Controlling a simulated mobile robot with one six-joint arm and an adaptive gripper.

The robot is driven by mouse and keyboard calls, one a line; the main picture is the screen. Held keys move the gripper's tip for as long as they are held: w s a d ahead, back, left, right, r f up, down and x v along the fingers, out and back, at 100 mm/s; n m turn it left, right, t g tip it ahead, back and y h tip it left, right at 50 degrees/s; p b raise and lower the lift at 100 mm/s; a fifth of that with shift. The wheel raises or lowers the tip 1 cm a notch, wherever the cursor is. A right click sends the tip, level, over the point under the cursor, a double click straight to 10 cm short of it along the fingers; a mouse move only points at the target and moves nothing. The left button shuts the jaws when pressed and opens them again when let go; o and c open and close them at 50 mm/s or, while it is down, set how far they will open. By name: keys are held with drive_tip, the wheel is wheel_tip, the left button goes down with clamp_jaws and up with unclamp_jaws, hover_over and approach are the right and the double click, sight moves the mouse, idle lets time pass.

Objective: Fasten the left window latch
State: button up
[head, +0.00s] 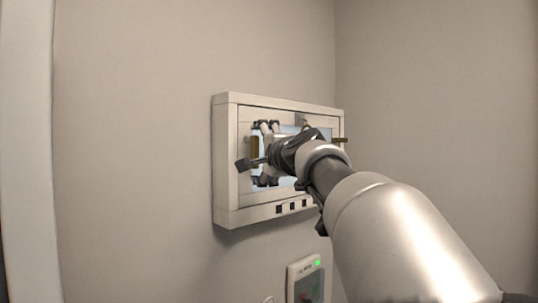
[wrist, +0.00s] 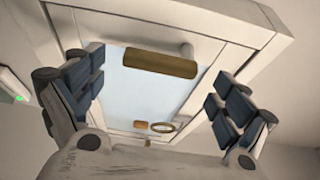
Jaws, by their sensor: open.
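The left window latch is a brown bar (head: 254,146) at the left side of the white-framed window (head: 227,165). It stands upright in the head view. In the wrist view the same brown latch bar (wrist: 160,63) lies across the top edge of the pane, with a pale round post near its right end. My gripper (head: 259,153) is open in front of the window's left side. In the wrist view my gripper (wrist: 160,98) has its fingers wide apart, one on each side of the bar's span, with nothing between them. I cannot tell the depth gap to the latch.
A second brown latch (head: 340,140) sticks out at the window's right side. A small ring (wrist: 163,128) shows in the wrist view. Below the window a wall box (head: 305,280) with a green light hangs. My arm hides the window's right middle. The wall left is bare.

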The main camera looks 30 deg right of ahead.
drive_tip(key=s, duration=0.7)
drive_tip(key=shift+s+a, duration=0.35)
drive_tip(key=shift+a, duration=0.1)
